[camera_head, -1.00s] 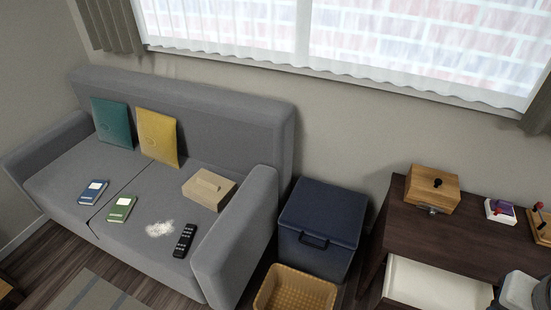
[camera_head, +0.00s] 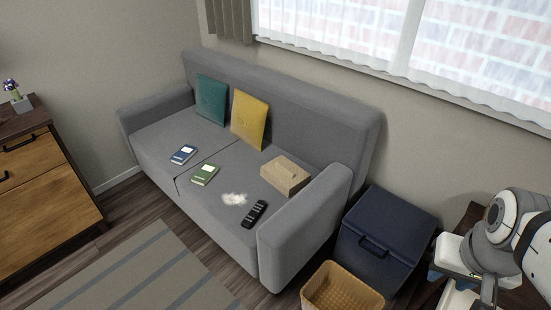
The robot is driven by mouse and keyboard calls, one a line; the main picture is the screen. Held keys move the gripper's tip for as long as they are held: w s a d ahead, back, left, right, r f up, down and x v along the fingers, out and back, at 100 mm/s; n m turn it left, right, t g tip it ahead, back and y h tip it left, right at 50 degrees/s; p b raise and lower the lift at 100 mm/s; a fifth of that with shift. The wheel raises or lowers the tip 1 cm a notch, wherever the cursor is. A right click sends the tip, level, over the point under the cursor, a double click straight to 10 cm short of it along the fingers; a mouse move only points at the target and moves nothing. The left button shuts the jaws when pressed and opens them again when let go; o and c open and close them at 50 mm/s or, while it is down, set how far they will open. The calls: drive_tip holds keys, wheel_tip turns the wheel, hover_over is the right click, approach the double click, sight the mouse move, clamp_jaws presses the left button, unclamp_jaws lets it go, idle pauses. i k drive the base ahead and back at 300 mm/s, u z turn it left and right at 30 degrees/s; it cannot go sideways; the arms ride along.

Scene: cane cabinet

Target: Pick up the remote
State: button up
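The black remote (camera_head: 254,214) lies on the grey sofa (camera_head: 200,222), on the seat near the front edge by the right armrest. It is fully visible, with a white fluffy patch (camera_head: 234,199) just left of it. My gripper (camera_head: 488,288) is at the lower right, on the white and grey arm, far from the remote and beyond the armrest. Its fingers are not clear, so I cannot tell whether it is open or shut.
A tan box (camera_head: 285,177), a green book (camera_head: 205,175), a blue book (camera_head: 183,154) and two cushions are on the sofa. A yellow basket (camera_head: 342,291) and dark blue bin (camera_head: 385,240) stand right of it. The striped rug (camera_head: 150,270) in front is clear.

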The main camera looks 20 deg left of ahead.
sight(254, 214)
drive_tip(key=z, duration=0.15)
drive_tip(key=k, duration=0.1)
drive_tip(key=u, duration=3.45)
drive_tip(key=i, duration=1.95)
drive_tip(key=z, duration=1.4)
